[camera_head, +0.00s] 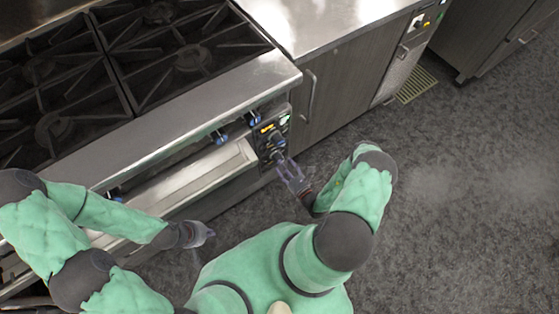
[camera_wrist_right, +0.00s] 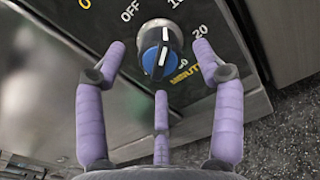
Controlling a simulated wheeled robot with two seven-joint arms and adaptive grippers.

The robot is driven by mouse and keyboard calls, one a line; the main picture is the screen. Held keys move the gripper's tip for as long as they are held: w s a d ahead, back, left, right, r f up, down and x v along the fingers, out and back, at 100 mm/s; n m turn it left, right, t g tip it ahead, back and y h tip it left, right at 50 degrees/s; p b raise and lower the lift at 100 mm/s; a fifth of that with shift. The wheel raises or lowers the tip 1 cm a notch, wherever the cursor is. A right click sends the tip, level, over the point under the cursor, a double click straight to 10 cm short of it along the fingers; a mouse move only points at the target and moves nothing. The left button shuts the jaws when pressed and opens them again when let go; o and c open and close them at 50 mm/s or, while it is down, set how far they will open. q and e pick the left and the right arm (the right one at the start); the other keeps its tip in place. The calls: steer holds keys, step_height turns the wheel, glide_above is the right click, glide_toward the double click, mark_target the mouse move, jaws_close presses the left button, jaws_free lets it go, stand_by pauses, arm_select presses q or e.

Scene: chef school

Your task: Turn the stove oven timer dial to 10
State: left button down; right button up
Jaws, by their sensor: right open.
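The timer dial (camera_wrist_right: 155,52) is a round knob with a blue face and a white line, on the dark control panel (camera_head: 270,133) at the stove's right end. In the right wrist view its line runs nearly upright, its upper end between the OFF and 10 marks. OFF is at its upper left and 20 to its right. My right gripper (camera_head: 287,166) is open in front of the dial. Its purple fingers (camera_wrist_right: 161,62) stand on both sides, with a third below; contact is not clear. My left gripper (camera_head: 202,234) hangs beside the oven front, away from the dial; its fingers are unclear.
Other blue knobs (camera_head: 219,137) line the stove front above the oven door (camera_head: 190,181). Black burner grates (camera_head: 150,45) cover the stove top. A steel counter with a dark cabinet (camera_head: 345,85) adjoins on the right. The grey floor (camera_head: 450,200) at right is clear.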

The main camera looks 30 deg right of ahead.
mark_target(278, 159)
steer(key=shift+w+a+b, duration=0.2)
steer(key=shift+w+b, duration=0.2)
steer(key=shift+w, duration=1.5)
steer(key=c, duration=1.1)
